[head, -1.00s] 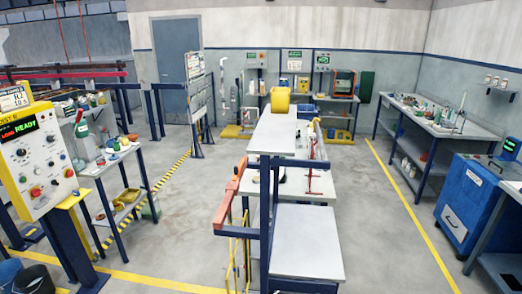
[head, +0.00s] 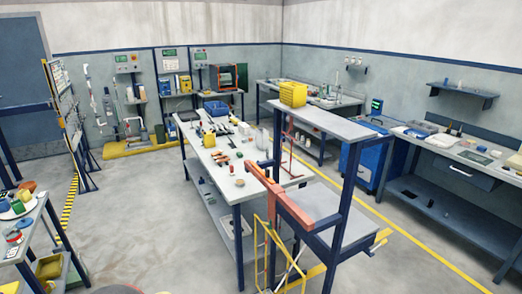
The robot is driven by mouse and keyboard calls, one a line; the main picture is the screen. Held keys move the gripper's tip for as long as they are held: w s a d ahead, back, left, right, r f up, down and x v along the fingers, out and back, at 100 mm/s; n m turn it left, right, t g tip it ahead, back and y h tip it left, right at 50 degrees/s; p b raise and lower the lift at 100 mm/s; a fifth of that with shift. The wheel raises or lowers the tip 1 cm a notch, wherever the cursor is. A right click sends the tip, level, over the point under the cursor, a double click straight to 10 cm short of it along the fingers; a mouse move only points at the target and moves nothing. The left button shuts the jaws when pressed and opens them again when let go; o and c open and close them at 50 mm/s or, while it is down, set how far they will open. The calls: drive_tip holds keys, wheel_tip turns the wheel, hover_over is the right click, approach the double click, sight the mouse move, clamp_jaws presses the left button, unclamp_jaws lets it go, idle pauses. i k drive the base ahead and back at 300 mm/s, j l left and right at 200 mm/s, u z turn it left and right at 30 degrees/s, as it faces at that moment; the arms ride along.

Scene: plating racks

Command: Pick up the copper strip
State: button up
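I cannot make out a copper strip for certain. Small orange-red items (head: 222,158) lie among other small things on the long white-topped table (head: 236,187) in the middle of the head view, too small to identify. A salmon-coloured bar (head: 282,200) runs along the near end of the blue-framed rack. My gripper is not in view.
A blue-framed shelf unit (head: 330,122) carrying a yellow crate (head: 293,93) stands beside the table. A cluttered side table (head: 25,232) is at left; a long workbench (head: 455,150) lines the right wall. Grey floor (head: 150,230) is clear between side table and middle table.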

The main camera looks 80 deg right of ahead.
sight(214, 153)
drive_tip(key=i+l+z, duration=0.4)
drive_tip(key=i+z, duration=0.85)
drive_tip(key=i, duration=0.2)
drive_tip(key=i+j+z, duration=0.15)
drive_tip(key=i+z, duration=0.5)
drive_tip(key=i, duration=0.3)
drive_tip(key=i+z, duration=0.3)
drive_tip(key=i, duration=0.3)
drive_tip(key=i+j+z, duration=0.25)
drive_tip(key=i, duration=0.3)
drive_tip(key=i+l+z, duration=0.25)
drive_tip(key=i, duration=0.2)
drive_tip(key=i+l+z, duration=0.25)
drive_tip(key=i, duration=0.15)
drive_tip(key=j, duration=0.1)
